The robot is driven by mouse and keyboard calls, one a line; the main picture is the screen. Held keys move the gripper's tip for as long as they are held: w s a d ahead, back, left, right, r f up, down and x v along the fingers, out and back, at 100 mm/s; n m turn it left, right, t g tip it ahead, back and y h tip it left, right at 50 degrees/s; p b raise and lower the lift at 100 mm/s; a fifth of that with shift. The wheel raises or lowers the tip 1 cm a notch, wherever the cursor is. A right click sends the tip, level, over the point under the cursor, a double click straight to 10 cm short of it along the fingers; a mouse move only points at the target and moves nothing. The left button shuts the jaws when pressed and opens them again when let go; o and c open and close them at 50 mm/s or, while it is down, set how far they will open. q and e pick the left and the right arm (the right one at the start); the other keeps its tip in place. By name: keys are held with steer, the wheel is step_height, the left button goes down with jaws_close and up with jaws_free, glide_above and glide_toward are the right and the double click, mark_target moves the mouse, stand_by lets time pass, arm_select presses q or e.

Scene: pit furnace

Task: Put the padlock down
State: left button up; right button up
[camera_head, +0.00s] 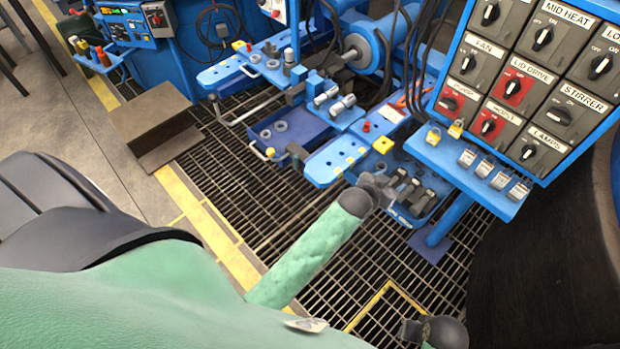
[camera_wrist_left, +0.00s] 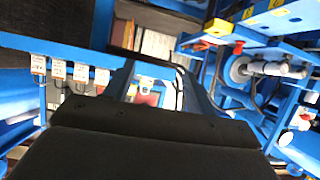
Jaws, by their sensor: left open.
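Two yellow padlocks (camera_head: 433,136) sit on the blue ledge (camera_head: 440,160) under the switch panel. Several silver padlock-like pieces with pale tags (camera_head: 484,168) line its front edge. Similar tagged pieces show at the left of the left wrist view (camera_wrist_left: 58,70). My left gripper (camera_head: 395,187) is left of and below the ledge, apart from it, over a blue tray with dark blocks. In the left wrist view its fingers (camera_wrist_left: 158,88) are spread, with no padlock seen between them. A dark part at the bottom looks like my right gripper (camera_head: 412,331); its jaws are unclear.
The switch panel (camera_head: 535,75) stands at upper right. A blue bench (camera_head: 335,155) with fittings and a yellow block (camera_head: 383,144) lies beyond my left gripper. A brown box-like step (camera_head: 150,118) stands at left. Open floor grating (camera_head: 370,265) lies below.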

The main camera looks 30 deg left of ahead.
arm_select(q)
steer(key=s+a+f+g+y, duration=0.1)
steer(key=s+a+f+g, duration=0.2)
steer(key=s, duration=0.8)
steer(key=s+a+f+g, duration=0.3)
steer(key=s+f+g, duration=0.1)
steer(key=s, duration=0.7)
steer(key=s+a+f+n+g+y, duration=0.1)
steer(key=s+a+f+g, duration=0.2)
steer(key=s, duration=0.9)
steer(key=shift+a+f+g+y, duration=0.15)
steer(key=shift+a+g+y, duration=0.2)
steer(key=shift+g, duration=0.25)
steer(key=shift+w, duration=0.1)
